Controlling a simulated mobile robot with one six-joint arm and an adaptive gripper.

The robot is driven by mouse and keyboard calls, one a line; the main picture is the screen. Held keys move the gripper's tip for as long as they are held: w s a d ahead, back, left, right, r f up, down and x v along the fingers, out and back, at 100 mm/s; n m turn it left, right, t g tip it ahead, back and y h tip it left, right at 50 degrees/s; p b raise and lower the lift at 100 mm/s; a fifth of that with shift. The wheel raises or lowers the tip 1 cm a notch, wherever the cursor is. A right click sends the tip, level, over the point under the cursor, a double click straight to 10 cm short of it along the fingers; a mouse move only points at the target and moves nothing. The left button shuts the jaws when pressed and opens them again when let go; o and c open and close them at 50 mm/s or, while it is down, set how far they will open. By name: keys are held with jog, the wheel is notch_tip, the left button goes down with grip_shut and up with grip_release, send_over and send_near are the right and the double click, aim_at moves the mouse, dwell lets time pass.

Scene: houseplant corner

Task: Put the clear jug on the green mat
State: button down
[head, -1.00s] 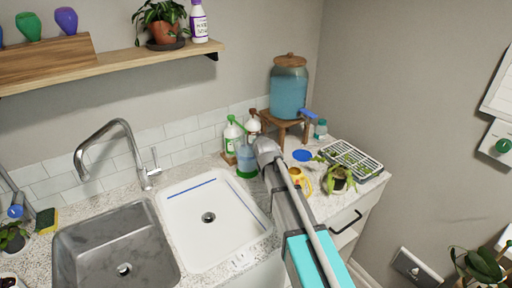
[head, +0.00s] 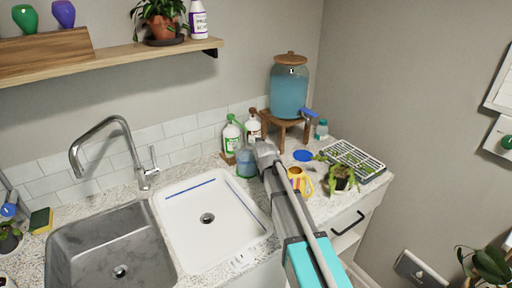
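A see-through bluish vessel (head: 247,164), perhaps the clear jug, stands on the counter just right of the white sink basin, partly behind my arm's end. I cannot make out its full shape. No green mat can be made out in this view. My gripper (head: 264,152) is at the far end of my arm, beside or over that vessel. Its fingers are hidden by the arm, so I cannot tell whether it is open, shut or touching the vessel.
Two pump bottles (head: 231,136) stand behind the vessel. A water dispenser (head: 289,90) sits on a wooden stand. Right of my arm are a yellow mug (head: 298,177), a blue disc (head: 303,155), a potted plant (head: 342,178) and a seedling tray (head: 356,158). The white basin (head: 205,240) is empty.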

jog(key=shift+f, duration=0.15)
jog(key=c, duration=0.8)
grip_release()
jog(key=shift+r, duration=0.2)
jog(key=p+v, duration=0.4)
jog(key=v, duration=0.8)
jog(key=shift+p, duration=0.4)
